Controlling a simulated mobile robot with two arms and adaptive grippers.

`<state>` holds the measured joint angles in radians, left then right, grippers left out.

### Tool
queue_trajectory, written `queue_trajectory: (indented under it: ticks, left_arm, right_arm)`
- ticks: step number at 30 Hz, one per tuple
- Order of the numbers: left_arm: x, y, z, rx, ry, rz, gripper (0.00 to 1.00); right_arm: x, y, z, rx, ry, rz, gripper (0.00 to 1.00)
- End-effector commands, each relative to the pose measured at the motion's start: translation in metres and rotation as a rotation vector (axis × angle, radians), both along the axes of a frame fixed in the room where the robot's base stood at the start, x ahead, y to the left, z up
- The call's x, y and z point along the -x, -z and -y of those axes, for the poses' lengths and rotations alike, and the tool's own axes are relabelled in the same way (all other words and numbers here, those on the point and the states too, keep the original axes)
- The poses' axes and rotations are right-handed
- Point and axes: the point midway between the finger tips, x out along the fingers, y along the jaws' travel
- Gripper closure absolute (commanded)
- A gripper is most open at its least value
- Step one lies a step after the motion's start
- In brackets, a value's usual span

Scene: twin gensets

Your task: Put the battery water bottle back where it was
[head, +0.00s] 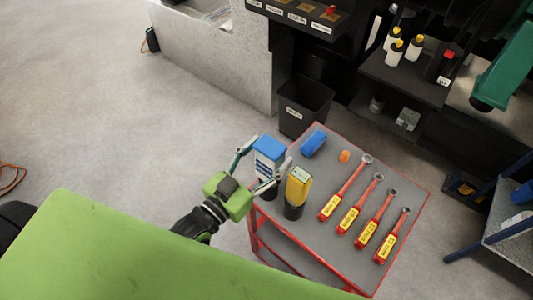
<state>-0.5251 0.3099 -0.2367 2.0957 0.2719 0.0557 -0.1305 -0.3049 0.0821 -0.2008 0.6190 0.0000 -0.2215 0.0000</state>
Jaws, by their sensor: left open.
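My left gripper (261,163) reaches in from the left. Its fingers are open, one on each side of the bottle; I cannot tell if either touches it. My right gripper is not in view.
A yellow-topped dark item (298,190) stands close to the right of the bottle. The cart's grey top (333,242) also holds a blue object (313,144), an orange piece (344,156) and several red-handled wrenches (348,215). A black bin (304,105) stands behind.

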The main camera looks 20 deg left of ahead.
Motion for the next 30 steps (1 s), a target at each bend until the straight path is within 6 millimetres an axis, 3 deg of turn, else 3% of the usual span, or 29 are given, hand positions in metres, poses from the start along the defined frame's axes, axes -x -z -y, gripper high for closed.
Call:
queue_trajectory:
  ticks: [3, 7, 21, 30]
  left_arm:
    - [0.000, -0.005, 0.000, 0.000, 0.000, 0.001, 0.38]
    - [0.015, 0.000, -0.006, -0.001, 0.000, -0.004, 0.38]
    - [0.095, -0.001, -0.034, -0.003, 0.000, -0.004, 0.38]
    - [0.112, -0.004, -0.041, 0.000, 0.000, 0.000, 0.38]
  right_arm:
    - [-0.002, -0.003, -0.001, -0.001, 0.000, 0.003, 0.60]
    - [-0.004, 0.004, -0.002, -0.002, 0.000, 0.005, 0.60]
    - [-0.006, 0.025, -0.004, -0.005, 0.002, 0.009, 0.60]
    - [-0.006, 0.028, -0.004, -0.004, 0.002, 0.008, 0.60]
